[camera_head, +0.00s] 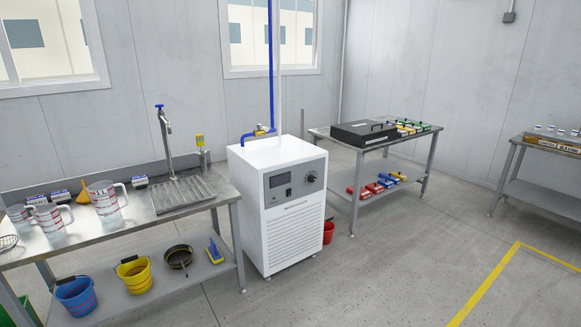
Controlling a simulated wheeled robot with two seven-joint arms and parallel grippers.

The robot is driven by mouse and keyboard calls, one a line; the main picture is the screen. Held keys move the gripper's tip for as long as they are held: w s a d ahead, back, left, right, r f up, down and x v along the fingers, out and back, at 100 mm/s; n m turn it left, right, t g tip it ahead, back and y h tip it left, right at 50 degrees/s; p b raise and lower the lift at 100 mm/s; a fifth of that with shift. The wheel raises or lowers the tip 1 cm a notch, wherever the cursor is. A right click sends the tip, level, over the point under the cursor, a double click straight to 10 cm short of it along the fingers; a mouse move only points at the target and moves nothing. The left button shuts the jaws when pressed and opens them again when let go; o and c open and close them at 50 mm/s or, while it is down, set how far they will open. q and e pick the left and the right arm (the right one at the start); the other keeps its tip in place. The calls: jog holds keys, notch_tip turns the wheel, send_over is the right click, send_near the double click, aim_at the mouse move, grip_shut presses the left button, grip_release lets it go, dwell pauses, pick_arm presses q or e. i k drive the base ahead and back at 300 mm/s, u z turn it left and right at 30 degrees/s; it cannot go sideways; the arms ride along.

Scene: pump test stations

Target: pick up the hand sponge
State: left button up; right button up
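I cannot pick out the hand sponge for certain. A small blue and yellow item (215,251) stands on the lower shelf of the left bench, near its right end, and may be the sponge. Its shape is too small to tell. Neither of my grippers is in view.
The left bench (150,222) carries clear jugs (106,203), a drain tray (183,195) and a tap (165,130). Its lower shelf holds a blue bucket (76,298), a yellow bucket (135,276) and a dark pan (178,258). A white cabinet (283,205) stands beside it. The floor ahead is clear.

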aim_at(215, 255)
jog(key=u, duration=0.15)
jog(key=i, duration=2.65)
jog(key=u, duration=0.35)
